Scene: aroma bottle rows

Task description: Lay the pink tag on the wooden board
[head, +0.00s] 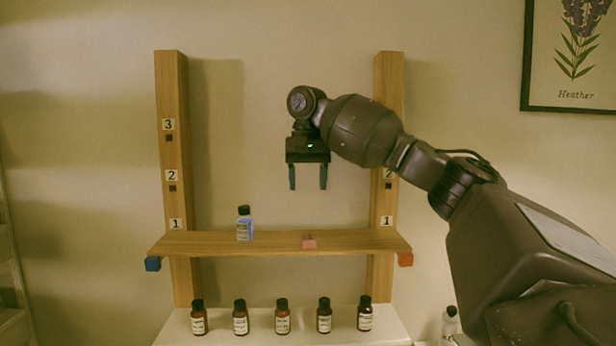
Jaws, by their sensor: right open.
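The pink tag (309,241) rests on the wooden board (200,244), right of its middle. The board lies level across two wooden posts, near the marks numbered 1. My right gripper (308,184) is open and empty, pointing down above the pink tag with a clear gap between them. A small clear bottle with blue on it and a black cap (244,224) stands upright on the board, left of the tag. My left gripper is not in view.
Several brown bottles (282,317) stand in a row on a white surface (260,340) below the board. The posts (172,90) rise on both sides. Another bottle (449,322) stands lower right.

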